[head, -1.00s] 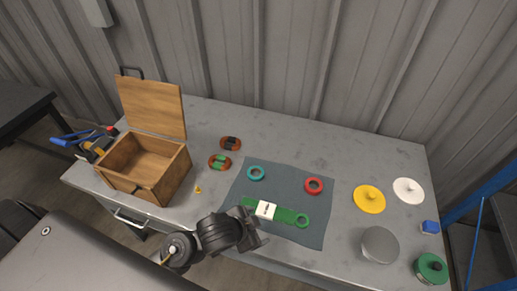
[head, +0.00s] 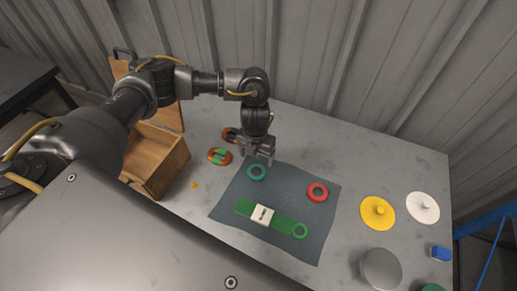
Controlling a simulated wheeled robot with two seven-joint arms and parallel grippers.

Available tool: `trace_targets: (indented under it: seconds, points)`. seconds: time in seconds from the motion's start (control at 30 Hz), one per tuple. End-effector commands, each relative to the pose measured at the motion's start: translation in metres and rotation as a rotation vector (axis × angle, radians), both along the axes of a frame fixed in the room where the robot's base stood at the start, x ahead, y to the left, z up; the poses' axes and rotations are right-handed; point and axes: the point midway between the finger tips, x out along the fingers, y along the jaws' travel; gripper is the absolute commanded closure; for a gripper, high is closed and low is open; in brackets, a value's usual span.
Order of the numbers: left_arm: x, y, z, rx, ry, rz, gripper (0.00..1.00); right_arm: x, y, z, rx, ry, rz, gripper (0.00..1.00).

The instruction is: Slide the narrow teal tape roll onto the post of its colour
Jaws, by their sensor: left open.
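The teal tape roll (head: 257,173) lies flat on the dark grey-blue mat (head: 237,190), near the mat's back left part. My left gripper (head: 257,159) points down just above and behind the teal roll, open, with nothing seen between its fingers. I cannot tell how high it is above the roll. A green stand (head: 433,287) is cut off at the bottom right edge, and its post is out of frame. No teal post shows. My right gripper is not in view.
A red ring (head: 317,192) and a green strip (head: 284,224) with a white block and green ring are on the mat. Yellow (head: 378,213) and white (head: 423,208) stands and a grey disc (head: 381,269) are right. An open wooden box (head: 165,160) stands left, near orange-and-green pieces (head: 219,156).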

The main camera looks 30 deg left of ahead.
Motion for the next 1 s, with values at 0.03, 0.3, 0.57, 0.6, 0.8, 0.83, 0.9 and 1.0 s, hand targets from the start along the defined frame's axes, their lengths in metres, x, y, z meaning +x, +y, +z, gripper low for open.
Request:
trace_targets:
  seconds: [0.03,0.3,0.57,0.6,0.8,0.83,0.9,1.0]
  points:
    - [0.001,0.003,0.001,0.008,0.003,-0.002,0.2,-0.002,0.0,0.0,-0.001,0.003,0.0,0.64]
    - [0.002,0.003,-0.002,0.013,0.005,-0.006,0.2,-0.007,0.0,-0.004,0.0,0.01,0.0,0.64]
    - [0.001,0.003,-0.027,0.011,0.005,-0.004,0.2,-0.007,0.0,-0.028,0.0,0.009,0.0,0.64]
    - [0.001,0.004,-0.033,0.011,0.005,-0.004,0.2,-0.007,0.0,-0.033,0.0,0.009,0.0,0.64]
    - [0.001,0.004,-0.063,0.011,0.005,-0.002,0.2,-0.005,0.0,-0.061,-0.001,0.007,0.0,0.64]
    - [0.001,0.004,-0.067,0.011,0.005,-0.001,0.2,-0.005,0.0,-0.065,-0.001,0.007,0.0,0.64]
    - [0.001,0.004,-0.077,0.011,0.004,-0.002,0.2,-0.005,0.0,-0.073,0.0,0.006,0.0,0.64]
    - [0.001,0.004,-0.089,0.011,0.003,-0.002,0.2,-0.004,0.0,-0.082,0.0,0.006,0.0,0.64]
